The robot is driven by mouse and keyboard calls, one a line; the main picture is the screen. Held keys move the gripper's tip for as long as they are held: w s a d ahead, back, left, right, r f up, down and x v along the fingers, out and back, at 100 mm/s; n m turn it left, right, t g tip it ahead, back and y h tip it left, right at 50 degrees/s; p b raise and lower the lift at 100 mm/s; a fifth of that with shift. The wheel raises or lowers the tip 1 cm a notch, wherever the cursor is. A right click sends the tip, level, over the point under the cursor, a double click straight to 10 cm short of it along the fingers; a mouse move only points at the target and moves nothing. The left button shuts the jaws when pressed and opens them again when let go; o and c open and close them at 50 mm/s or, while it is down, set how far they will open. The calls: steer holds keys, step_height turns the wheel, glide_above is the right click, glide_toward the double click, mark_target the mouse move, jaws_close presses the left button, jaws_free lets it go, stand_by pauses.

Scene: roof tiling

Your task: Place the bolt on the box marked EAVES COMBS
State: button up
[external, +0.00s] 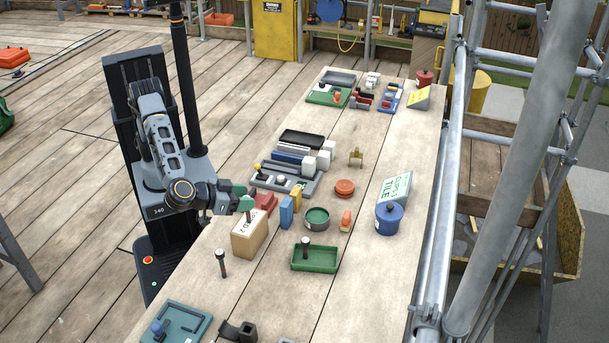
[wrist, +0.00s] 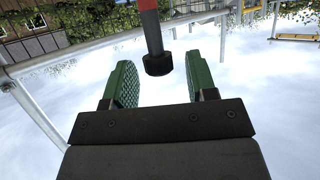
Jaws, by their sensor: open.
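An upright bolt with a dark head (wrist: 158,64) and a grey and red shank is between the fingers of my gripper (wrist: 160,82) in the wrist view, with gaps either side. In the external view my gripper (external: 244,200) is open at the top of a tan box (external: 243,246), whose partly hidden label seems to end in "ED 2". I cannot read EAVES COMBS on any box. What the bolt between my fingers stands on is hard to tell.
A round green tin (external: 317,219), blue block (external: 287,212) and red blocks (external: 266,202) are near my gripper. A teal tray (external: 178,323) is in front.

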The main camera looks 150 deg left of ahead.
steer(key=b+v, duration=0.1)
steer(key=v, duration=1)
steer(key=s+d+f+m+t+h, duration=0.1)
steer(key=s+d+f+m+h, duration=0.1)
steer(key=s+m, duration=0.4)
steer(key=s+d+f+m+t+h, duration=0.1)
steer(key=s+f+m+h, duration=0.3)
steer(key=s, duration=0.5)
steer(key=s+d+f+m+t+h, duration=0.1)
steer(key=s+d+f+m+h, duration=0.2)
steer(key=s+m+h, duration=0.4)
steer(key=shift+s+d+f+m+h, duration=0.15)
steer(key=shift+s+d+m+h, duration=0.15)
steer(key=shift+s+d+m, duration=0.35)
steer(key=shift+a, duration=0.1)
